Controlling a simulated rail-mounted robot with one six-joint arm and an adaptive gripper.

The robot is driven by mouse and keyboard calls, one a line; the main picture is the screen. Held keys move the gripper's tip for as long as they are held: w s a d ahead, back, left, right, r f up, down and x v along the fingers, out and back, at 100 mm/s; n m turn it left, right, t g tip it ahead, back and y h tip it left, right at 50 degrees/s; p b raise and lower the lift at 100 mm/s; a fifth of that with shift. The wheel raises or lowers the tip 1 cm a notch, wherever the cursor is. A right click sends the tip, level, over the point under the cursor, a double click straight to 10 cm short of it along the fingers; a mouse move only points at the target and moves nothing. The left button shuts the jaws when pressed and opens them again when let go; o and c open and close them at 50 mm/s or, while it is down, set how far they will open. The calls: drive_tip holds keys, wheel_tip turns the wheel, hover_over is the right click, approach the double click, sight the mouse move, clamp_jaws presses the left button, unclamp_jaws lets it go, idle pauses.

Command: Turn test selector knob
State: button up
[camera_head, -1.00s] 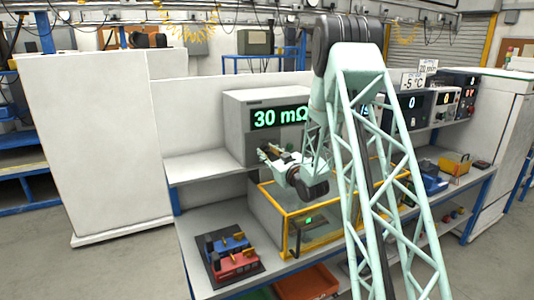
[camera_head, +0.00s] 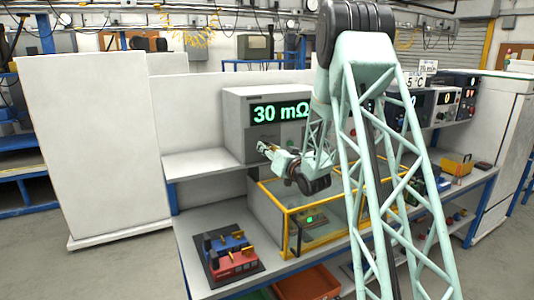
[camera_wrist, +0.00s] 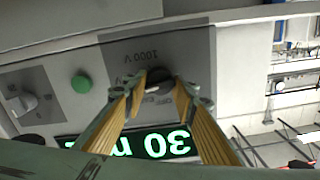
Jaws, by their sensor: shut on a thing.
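The grey tester (camera_head: 236,125) stands on the shelf, its green display (camera_head: 281,113) reading 30 mΩ. In the wrist view its panel is upside down. A dark round knob (camera_wrist: 158,76) there has a "1000 V" mark beside it. My gripper (camera_wrist: 160,86) is shut on this knob, one yellow-ribbed finger on each side. In the head view my gripper (camera_head: 264,149) is at the tester's front, below the display; the knob is hidden there. A second knob (camera_wrist: 24,104) with a pale pointer and a green button (camera_wrist: 81,83) are to the left in the wrist view.
A yellow-framed clear box (camera_head: 290,212) stands on the bench below my gripper. A black board with blue and red clamps (camera_head: 232,254) lies at the front left. Several instruments (camera_head: 443,105) stand on the right shelf. The left shelf (camera_head: 203,163) is bare.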

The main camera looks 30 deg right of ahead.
drive_tip(key=shift+m+b, duration=0.75)
drive_tip(key=shift+m, duration=1.05)
drive_tip(key=o, duration=0.9)
drive_tip(key=shift+c, duration=0.2)
drive_tip(key=s, duration=1.2)
